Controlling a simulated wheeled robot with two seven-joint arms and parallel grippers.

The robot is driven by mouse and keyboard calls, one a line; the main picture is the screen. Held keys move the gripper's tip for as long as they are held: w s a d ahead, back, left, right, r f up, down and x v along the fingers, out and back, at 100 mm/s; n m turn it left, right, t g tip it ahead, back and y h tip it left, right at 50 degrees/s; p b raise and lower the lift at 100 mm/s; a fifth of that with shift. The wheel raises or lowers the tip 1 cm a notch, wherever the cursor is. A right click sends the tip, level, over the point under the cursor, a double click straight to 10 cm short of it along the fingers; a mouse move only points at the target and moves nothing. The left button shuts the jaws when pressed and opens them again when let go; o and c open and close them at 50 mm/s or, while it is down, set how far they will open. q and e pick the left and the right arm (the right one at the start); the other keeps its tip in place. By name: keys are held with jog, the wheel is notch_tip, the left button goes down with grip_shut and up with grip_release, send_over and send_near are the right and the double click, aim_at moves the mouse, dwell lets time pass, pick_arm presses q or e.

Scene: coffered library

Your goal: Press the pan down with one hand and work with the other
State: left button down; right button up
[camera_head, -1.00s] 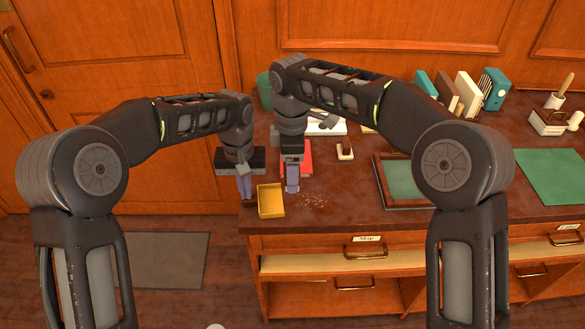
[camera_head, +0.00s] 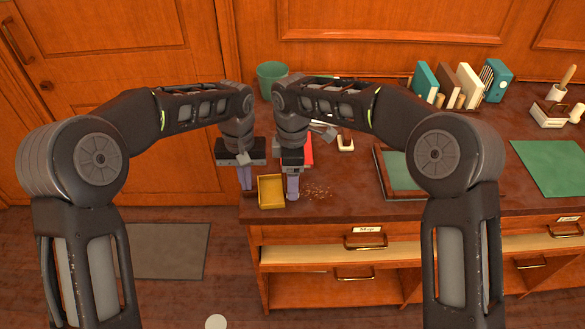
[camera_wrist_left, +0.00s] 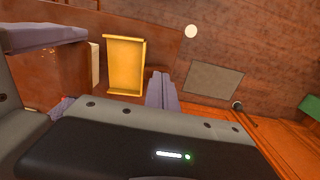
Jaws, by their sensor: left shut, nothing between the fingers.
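The yellow pan (camera_head: 271,191) sits at the front left corner of the desk. My left gripper (camera_head: 245,185) is shut and empty, pointing down just left of the pan; I cannot tell whether it touches it. My right gripper (camera_head: 292,190) points down at the pan's right edge; whether it grips anything is unclear. Pale crumbs (camera_head: 318,191) lie on the desk right of the pan. In the left wrist view, my left fingertips (camera_wrist_left: 160,90) are beside the pan (camera_wrist_left: 126,66). A small cream block (camera_wrist_left: 94,63) lies at the pan's other side.
A green bin (camera_head: 271,76) stands behind my wrists. A red item (camera_head: 309,150), partly hidden, and a small cream-and-brown block (camera_head: 345,144) lie further back. A framed green tray (camera_head: 397,170) and a green mat (camera_head: 552,166) are to the right. The front desk top near the crumbs is clear.

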pick_arm(q)
jog(key=shift+s+f, duration=0.1)
jog(key=shift+f, duration=0.05)
pick_arm(e)
jog(key=shift+d+f, duration=0.2)
jog(key=shift+f, duration=0.85)
jog(key=shift+d, duration=0.8)
jog(key=shift+c, duration=0.7)
jog(key=shift+d, duration=4.45)
jog(key=shift+a, duration=5.55)
jog(key=shift+d+r, duration=0.1)
jog(key=shift+r, duration=4.05)
